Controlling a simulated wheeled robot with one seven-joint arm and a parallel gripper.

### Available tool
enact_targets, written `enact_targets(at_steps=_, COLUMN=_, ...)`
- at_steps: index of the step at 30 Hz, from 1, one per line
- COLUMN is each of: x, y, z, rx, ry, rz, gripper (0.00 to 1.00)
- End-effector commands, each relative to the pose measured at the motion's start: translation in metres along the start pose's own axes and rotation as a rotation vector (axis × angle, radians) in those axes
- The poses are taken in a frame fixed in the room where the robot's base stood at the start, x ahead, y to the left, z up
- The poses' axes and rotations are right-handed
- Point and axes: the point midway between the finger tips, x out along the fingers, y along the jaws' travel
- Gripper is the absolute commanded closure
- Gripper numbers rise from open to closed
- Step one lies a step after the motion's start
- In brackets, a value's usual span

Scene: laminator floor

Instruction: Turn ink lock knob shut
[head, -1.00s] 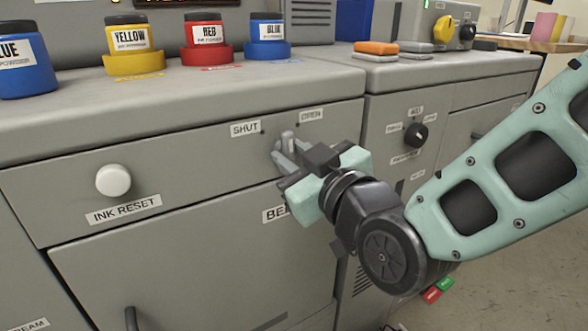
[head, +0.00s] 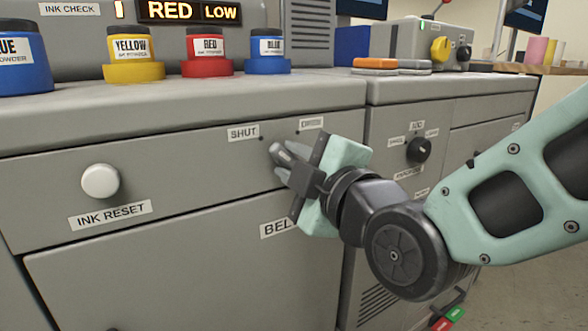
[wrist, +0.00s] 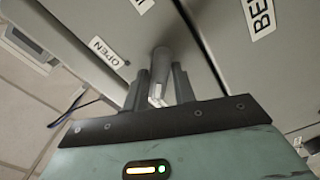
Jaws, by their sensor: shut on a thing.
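The ink lock knob (head: 277,150) is a small grey lever on the grey drawer front, below and between the SHUT label (head: 243,133) and the OPEN label (head: 311,123). Its visible end tilts up and left, toward the SHUT side. My gripper (head: 284,167) is shut on the knob, and its fingers hide much of it. In the wrist view the knob (wrist: 163,60) stands between the two dark fingers (wrist: 161,88), with the OPEN label (wrist: 104,49) to its left.
A white INK RESET knob (head: 100,181) sits left on the same front. A black selector knob (head: 419,149) is on the panel to the right, near my arm. Several powder jars, including a red one (head: 206,52), stand on the counter above.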

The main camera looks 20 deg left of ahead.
Motion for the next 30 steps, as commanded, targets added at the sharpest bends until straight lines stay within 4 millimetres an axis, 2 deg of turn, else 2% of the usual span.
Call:
enact_targets(at_steps=9, x=-0.0001, y=0.0, z=-0.0005, rx=-0.105, ry=0.002, rz=0.001, gripper=0.94)
enact_targets(at_steps=24, x=0.0, y=0.0001, z=-0.0003, rx=-0.12, ry=0.002, rz=0.0, gripper=0.93)
enact_targets(at_steps=25, x=0.0, y=0.0001, z=-0.0003, rx=-0.12, ry=0.002, rz=0.0, gripper=0.62)
enact_targets(at_steps=26, x=0.0, y=0.0001, z=-0.0003, rx=-0.12, ry=0.002, rz=0.0, gripper=0.54)
enact_targets(at_steps=27, x=0.0, y=0.0001, z=-0.0003, rx=-0.119, ry=0.001, rz=0.0, gripper=0.5)
enact_targets(at_steps=30, x=0.0, y=0.0001, z=-0.0002, rx=-0.118, ry=0.001, rz=0.0, gripper=0.5)
